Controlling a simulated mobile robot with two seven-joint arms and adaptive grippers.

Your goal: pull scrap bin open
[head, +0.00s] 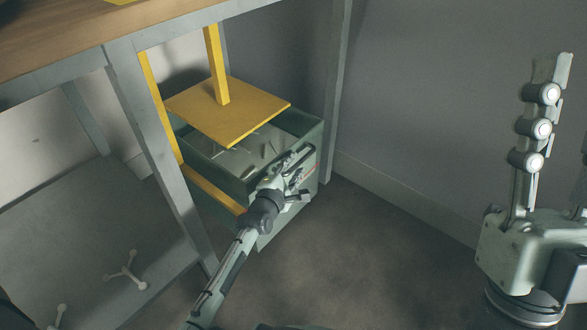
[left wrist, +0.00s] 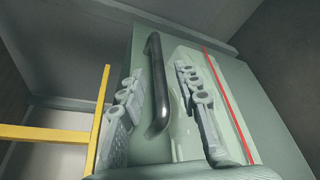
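The scrap bin (head: 262,232) is a grey-green open-topped box under the workbench, with several pale scraps inside. Its front sticks out past the yellow plate above it. In the left wrist view its front face (left wrist: 185,65) carries a black bar handle (left wrist: 156,85) and a red stripe. My left gripper (head: 300,180) is at the bin's front. In the left wrist view its two fingers (left wrist: 160,110) stand apart on either side of the handle, with gaps visible; contact cannot be told. My right gripper (head: 568,95) points up at the right edge, partly cut off, empty, fingers apart.
A yellow plate (head: 235,112) on a post hangs over the bin. Grey bench legs (head: 150,130) stand to its left and behind it. A grey panel (head: 90,240) with pale three-armed pieces is at lower left. The floor (head: 370,255) right of the bin is clear.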

